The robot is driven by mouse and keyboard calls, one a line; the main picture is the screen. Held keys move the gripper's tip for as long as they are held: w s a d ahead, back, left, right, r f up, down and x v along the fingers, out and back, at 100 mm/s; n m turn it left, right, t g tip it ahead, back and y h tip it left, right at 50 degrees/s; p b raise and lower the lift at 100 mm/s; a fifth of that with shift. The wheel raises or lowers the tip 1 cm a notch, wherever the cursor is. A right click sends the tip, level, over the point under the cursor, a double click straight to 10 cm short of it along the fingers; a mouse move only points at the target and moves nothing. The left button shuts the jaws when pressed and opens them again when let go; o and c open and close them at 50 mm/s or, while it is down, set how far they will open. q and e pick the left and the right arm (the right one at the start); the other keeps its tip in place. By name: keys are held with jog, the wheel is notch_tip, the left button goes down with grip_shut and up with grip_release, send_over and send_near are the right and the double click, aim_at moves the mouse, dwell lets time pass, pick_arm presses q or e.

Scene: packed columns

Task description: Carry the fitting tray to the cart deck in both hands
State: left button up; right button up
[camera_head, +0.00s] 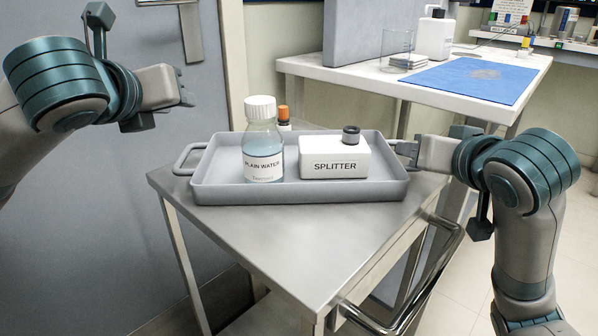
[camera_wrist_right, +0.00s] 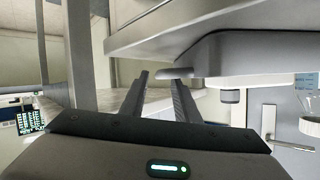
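The tray's left handle (camera_head: 184,158) is free. My left gripper (camera_head: 184,88) is raised left of the tray, apart from it, with its fingers spread and empty. My right gripper (camera_head: 407,153) is at the tray's right end. In the right wrist view its fingers (camera_wrist_right: 158,92) are apart, with the tray's right handle (camera_wrist_right: 174,73) at their tips.
A white bench (camera_head: 440,82) with a blue mat (camera_head: 475,80), a glass container (camera_head: 397,45) and a white bottle (camera_head: 435,38) stands behind on the right. The cart's rail handle (camera_head: 430,280) is at the front right. The deck's front is clear. A grey door is at left.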

notch_tip(320, 180, up, 9)
dwell(0.7)
dwell(0.3)
